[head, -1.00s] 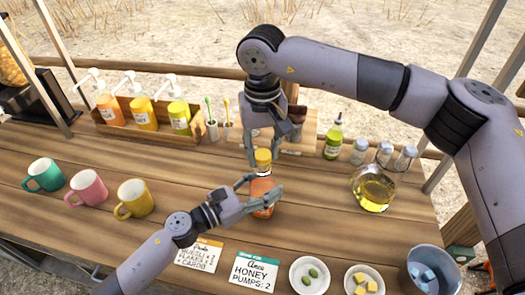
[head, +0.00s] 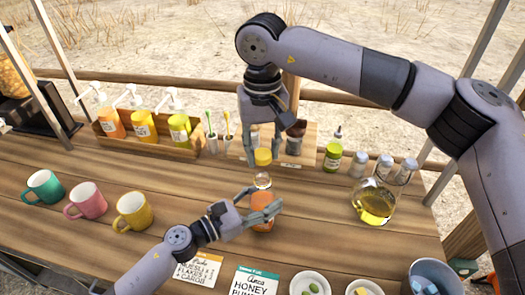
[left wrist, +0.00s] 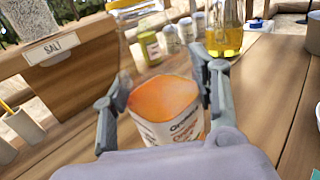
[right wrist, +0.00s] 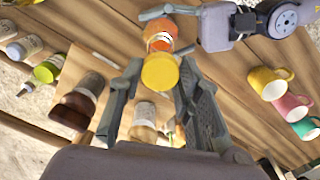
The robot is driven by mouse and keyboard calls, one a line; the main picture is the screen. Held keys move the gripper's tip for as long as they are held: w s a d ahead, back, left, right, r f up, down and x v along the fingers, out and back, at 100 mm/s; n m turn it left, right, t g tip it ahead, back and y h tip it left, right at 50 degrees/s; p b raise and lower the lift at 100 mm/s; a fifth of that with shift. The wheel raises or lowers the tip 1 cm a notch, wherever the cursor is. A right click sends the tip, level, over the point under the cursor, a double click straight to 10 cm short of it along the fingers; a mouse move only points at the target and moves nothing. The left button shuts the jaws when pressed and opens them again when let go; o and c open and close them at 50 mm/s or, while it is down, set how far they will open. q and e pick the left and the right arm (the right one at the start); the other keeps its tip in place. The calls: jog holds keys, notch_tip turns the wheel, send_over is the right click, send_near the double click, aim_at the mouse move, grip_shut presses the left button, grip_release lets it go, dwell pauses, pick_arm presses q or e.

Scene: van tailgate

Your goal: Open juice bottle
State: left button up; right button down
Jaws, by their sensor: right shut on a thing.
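The juice bottle (head: 262,211) stands upright on the table, orange inside with a clear upper part. My left gripper (head: 262,208) is shut around its body from the side; in the left wrist view (left wrist: 163,90) a finger lies on each side of the bottle (left wrist: 165,120). The yellow cap (head: 263,156) is above the bottle's neck, apart from it, with the clear neck showing below. My right gripper (head: 263,158) comes from above and is shut on the cap, which also shows between its fingers in the right wrist view (right wrist: 160,72).
Mugs (head: 133,211) stand at the left. A wooden crate of pump bottles (head: 150,138) and a wooden spice rack (head: 290,164) are behind. A green bottle (head: 333,152) and an oil flask (head: 374,205) are at the right. Cards (head: 256,285) and small bowls (head: 310,284) lie in front.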

pick_arm(q)
jog(key=o, duration=0.5)
jog(key=shift+a, duration=0.1)
